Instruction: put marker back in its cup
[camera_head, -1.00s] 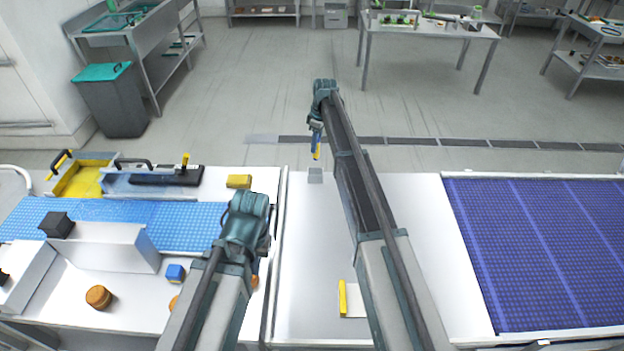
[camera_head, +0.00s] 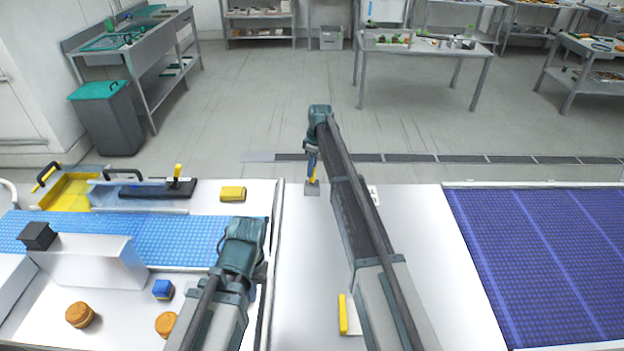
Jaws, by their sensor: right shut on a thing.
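My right gripper (camera_head: 312,160) is shut on a slim yellow and blue marker (camera_head: 313,175) that points downward at the far edge of the white table. The marker's lower end is at a small grey square piece (camera_head: 312,189), which may be the cup. I cannot tell whether the marker is inside it, touching it or just above it. My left gripper (camera_head: 240,245) hangs over the left table. Its fingers are hidden beneath its own body.
On the left are a blue mat (camera_head: 180,238), a yellow block (camera_head: 233,194), a blue block (camera_head: 163,289) and round brown pieces (camera_head: 80,315). A yellow strip (camera_head: 343,314) lies near my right arm. A dark blue panel (camera_head: 540,260) fills the right. The middle table is largely clear.

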